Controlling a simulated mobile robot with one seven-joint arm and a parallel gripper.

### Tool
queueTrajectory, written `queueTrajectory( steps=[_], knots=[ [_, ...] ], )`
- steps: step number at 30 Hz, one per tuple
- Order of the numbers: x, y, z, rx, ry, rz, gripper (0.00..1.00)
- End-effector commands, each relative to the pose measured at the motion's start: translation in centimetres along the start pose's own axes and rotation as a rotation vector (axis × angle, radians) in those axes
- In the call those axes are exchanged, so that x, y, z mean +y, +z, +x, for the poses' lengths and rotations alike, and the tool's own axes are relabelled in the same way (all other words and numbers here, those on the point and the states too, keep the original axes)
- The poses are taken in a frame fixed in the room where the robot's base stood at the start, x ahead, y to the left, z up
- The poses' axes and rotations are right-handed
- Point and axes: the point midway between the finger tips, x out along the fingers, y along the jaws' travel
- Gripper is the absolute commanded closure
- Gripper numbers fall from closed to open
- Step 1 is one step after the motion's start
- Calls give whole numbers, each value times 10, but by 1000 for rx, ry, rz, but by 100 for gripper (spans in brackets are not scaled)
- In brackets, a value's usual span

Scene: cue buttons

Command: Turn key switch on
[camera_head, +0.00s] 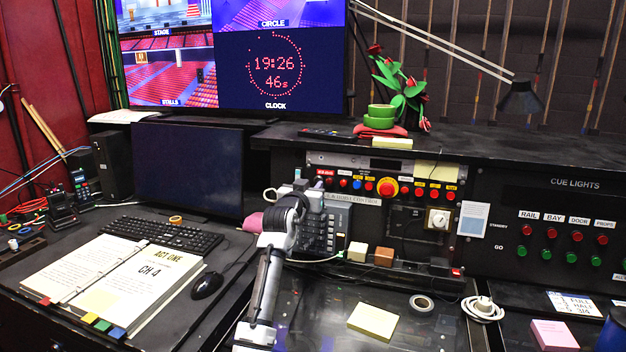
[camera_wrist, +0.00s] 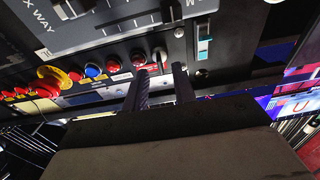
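My gripper (camera_head: 288,192) is at the left end of the button row on the black control panel (camera_head: 345,160). In the wrist view its two dark fingers (camera_wrist: 160,70) are apart, with a gap between them. A small dark metallic fitting (camera_wrist: 159,52), which looks like the key switch, lies just beyond the fingertips, in line with the gap. I cannot tell whether the fingers touch it or which way it is turned. In the head view my gripper and wrist hide that spot.
A red button (camera_wrist: 138,59) sits beside the left finger, with a blue one (camera_wrist: 92,71) further left. A large red emergency-type button (camera_head: 388,187) on yellow and a white rotary knob (camera_head: 438,218) are further right. A monitor (camera_head: 188,168) stands left of my arm.

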Motion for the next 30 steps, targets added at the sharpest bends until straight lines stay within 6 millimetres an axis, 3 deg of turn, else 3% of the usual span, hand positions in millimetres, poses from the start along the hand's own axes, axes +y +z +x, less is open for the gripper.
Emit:
queueTrajectory(
  steps=[6,17,23,30],
  knots=[
    [0,-1,17,0,0,-1,73],
    [0,0,20,1,-1,0,73],
    [0,0,20,1,-1,0,99],
    [0,0,20,1,0,1,100]
  ],
)
